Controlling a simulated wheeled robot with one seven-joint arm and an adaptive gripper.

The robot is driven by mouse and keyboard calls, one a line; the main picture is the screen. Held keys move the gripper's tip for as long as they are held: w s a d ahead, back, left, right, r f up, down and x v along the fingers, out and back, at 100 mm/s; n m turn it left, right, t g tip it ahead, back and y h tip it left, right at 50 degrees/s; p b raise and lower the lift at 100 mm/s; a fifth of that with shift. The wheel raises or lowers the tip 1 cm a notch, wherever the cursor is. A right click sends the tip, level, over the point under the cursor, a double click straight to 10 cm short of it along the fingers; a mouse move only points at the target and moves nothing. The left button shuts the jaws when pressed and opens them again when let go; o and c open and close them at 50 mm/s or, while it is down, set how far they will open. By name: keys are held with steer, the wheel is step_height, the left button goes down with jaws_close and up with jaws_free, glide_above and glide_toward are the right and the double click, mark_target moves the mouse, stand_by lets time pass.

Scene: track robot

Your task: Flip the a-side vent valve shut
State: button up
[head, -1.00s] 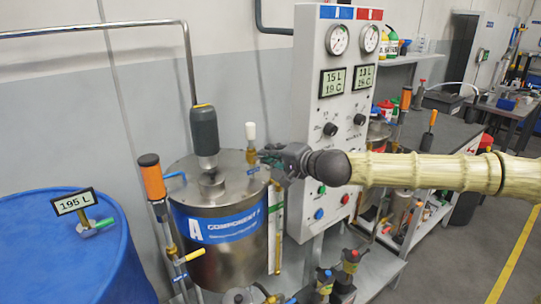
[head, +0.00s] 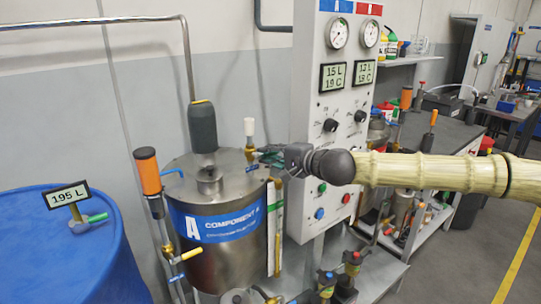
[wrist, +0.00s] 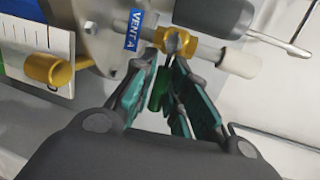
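The a-side vent valve is a small brass valve (wrist: 172,38) beside a blue "VENT A" label (wrist: 134,30) in the wrist view. Its green lever (wrist: 158,90) points back toward my gripper, roughly across the line of the white-capped pipe. My gripper (wrist: 166,72) has its teal-padded fingers apart, one on each side of the lever; I cannot tell whether they touch it. In the head view my gripper (head: 264,154) is at the lid edge of the steel component A tank (head: 222,262), beside the valve's white cap (head: 249,127), and hides the lever.
The grey control panel (head: 305,95) stands close to the right of the tank, behind my arm. A blue drum (head: 70,250) is at far left.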

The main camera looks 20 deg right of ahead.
steer(key=shift+o, duration=1.3)
steer(key=shift+s+d, duration=0.1)
steer(key=v, duration=1.1)
steer(key=shift+s+d, duration=0.2)
steer(key=shift+s, duration=0.05)
